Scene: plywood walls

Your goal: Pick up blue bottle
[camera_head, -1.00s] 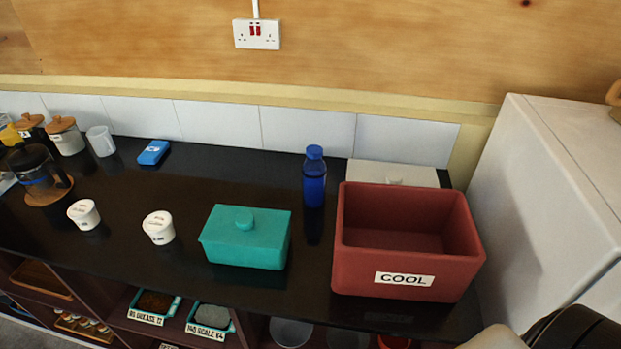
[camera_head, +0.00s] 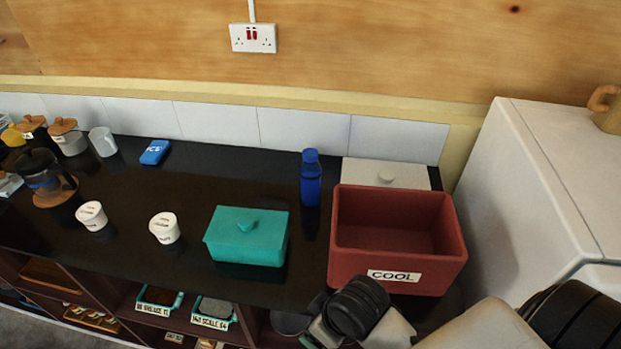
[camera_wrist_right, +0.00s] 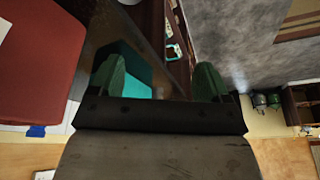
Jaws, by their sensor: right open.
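The blue bottle (camera_head: 311,180) stands upright on the black counter, just left of the red box and behind the teal lidded box. My right gripper shows in the wrist view (camera_wrist_right: 160,72), with its two green fingers wide apart and nothing between them. In the head view, my right arm comes in from the lower right, and its wrist is in front of the red box, low and well short of the bottle. A small blue patch shows at the lower left of the wrist view; I cannot tell what it is. My left gripper is not in view.
The red box labelled COOL (camera_head: 397,280) and the teal box (camera_head: 246,245) flank the way to the bottle. A white lidded container (camera_head: 410,174) is behind the red box. Two white tubs (camera_head: 165,228) stand left. A white cabinet (camera_head: 530,190) bounds the right.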

